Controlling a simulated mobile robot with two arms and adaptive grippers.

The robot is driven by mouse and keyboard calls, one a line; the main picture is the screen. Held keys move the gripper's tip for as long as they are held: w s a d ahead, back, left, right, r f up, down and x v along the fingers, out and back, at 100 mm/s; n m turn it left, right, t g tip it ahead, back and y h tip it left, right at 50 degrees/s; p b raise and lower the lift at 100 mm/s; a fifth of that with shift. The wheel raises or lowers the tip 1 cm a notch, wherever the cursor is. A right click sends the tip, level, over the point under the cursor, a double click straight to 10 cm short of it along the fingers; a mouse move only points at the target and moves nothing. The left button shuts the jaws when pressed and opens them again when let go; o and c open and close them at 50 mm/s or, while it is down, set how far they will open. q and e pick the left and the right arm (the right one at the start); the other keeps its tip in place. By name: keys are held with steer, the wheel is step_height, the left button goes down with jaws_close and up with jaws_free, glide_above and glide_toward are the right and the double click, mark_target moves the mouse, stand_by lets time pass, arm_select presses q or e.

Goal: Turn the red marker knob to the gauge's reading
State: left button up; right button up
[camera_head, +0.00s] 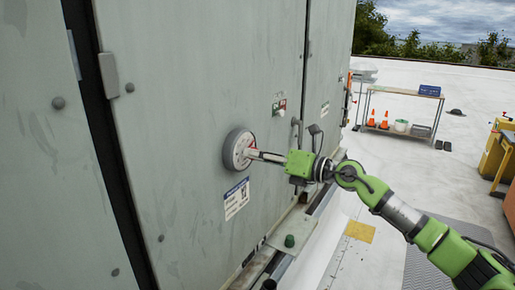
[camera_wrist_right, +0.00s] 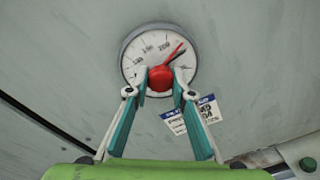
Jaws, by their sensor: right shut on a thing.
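The round gauge (camera_head: 236,148) is on the grey-green cabinet door, with my right gripper (camera_head: 258,155) reaching it from the right. In the right wrist view, the gauge (camera_wrist_right: 143,50) has a white dial with dark numbers and a grey rim. The red marker knob (camera_wrist_right: 160,79) is at the dial's centre, between the two fingertips of my right gripper (camera_wrist_right: 161,80), which is shut on it. A red pointer (camera_wrist_right: 176,51) runs from the knob to the upper right. The fingers and knob hide the lower dial; I cannot clearly make out a separate needle. My left gripper is not in view.
A ledge (camera_head: 290,240) runs along the cabinet's foot.

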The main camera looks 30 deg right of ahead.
steer(key=shift+r+m+p, duration=0.2)
steer(key=shift+m+p, duration=0.85)
steer(key=shift+m, duration=0.35)
steer(key=o, duration=1.1)
steer(key=shift+w+f, duration=0.1)
steer(key=shift+f, duration=0.05)
steer(key=v, duration=1.2)
